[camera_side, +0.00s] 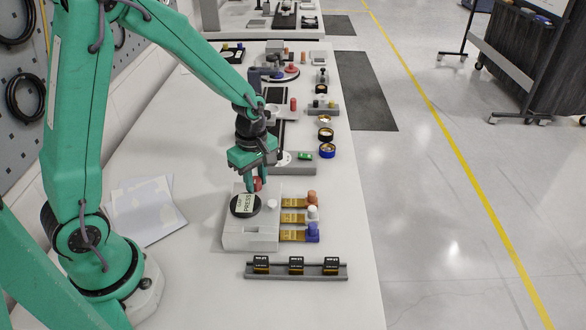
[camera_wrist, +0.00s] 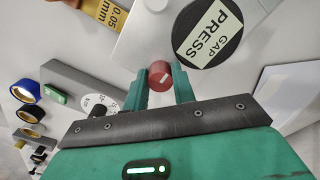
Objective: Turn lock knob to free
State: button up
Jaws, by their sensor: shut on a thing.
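The lock knob (camera_wrist: 160,72) is red and round with a short white mark on its top. It sits at the edge of the pale grey fixture (camera_side: 250,240). My gripper (camera_wrist: 158,84) is shut on the knob, with one green finger on each side of it. In the side view my gripper (camera_side: 257,180) reaches down from above to the back of the fixture, and the red knob (camera_side: 257,184) shows only partly between the fingers. A black disc (camera_side: 245,206) with a "GAP PRESS" label lies on the fixture beside the knob.
Gold strips with orange, white and blue knobs (camera_side: 312,232) stick out of the fixture's right side. A white button (camera_side: 272,204) stands on top. A grey rail (camera_side: 296,272) with black blocks lies in front. A dial plate (camera_wrist: 97,104) stands close to my gripper.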

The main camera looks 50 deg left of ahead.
aim_at(256, 179)
jog(key=o, duration=0.9)
jog(key=shift+c, duration=0.2)
jog(key=shift+o, duration=0.7)
jog(key=shift+s, duration=0.1)
jog(key=shift+w+r, duration=0.15)
jog(key=shift+r, duration=1.9)
jog(key=shift+w+r, duration=0.1)
jog(key=shift+r, duration=1.95)
jog(key=shift+r, duration=0.1)
